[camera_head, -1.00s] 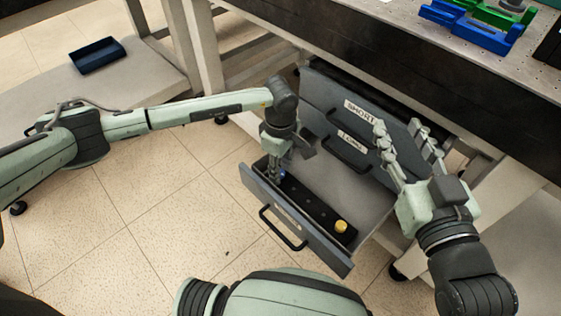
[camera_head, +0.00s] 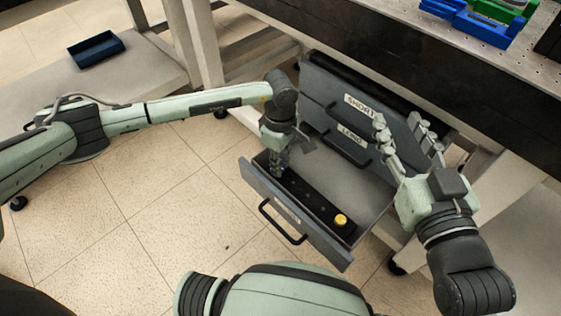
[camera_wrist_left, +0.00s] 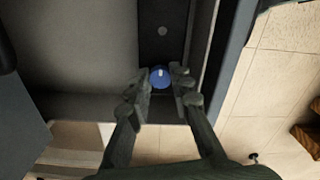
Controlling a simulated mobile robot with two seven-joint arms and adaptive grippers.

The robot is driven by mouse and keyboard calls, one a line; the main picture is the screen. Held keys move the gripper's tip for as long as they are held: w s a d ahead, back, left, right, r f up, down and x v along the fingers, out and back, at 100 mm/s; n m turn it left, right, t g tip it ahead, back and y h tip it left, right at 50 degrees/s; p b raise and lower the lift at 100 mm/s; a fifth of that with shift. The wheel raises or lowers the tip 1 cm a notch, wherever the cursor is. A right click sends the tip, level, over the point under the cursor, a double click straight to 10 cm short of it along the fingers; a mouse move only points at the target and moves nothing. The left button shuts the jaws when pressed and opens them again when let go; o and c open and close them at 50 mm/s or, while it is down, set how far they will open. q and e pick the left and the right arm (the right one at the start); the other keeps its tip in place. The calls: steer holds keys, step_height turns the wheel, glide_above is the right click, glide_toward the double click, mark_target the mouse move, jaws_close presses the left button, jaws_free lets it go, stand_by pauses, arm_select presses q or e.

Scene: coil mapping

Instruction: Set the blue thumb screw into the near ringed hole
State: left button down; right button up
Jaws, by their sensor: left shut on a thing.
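My left gripper (camera_head: 277,170) reaches down into the open drawer at the left end of a black strip (camera_head: 310,200). In the left wrist view its fingers (camera_wrist_left: 160,82) are closed around the blue thumb screw (camera_wrist_left: 160,76), with the round blue head showing between the tips. I cannot tell whether the screw is seated in a hole or held above the strip. The screw is hidden in the head view. A pale round mark (camera_wrist_left: 163,31) shows on the strip ahead of it; whether it is a ringed hole is unclear. My right gripper (camera_head: 407,120) is open and empty.
A yellow knob (camera_head: 340,220) stands at the strip's right end. The open drawer (camera_head: 287,226) has a handle on its front. Closed drawers labelled SHORT (camera_head: 360,104) and LONG stand behind. A blue tray (camera_head: 97,52) lies on the lower shelf at left; blue and green fixtures (camera_head: 480,22) stand on the bench.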

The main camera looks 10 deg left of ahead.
arm_select(q)
steer(key=shift+r+p, duration=0.8)
steer(key=shift+r, duration=0.8)
steer(key=shift+r+p, duration=0.9)
steer(key=shift+r, duration=0.85)
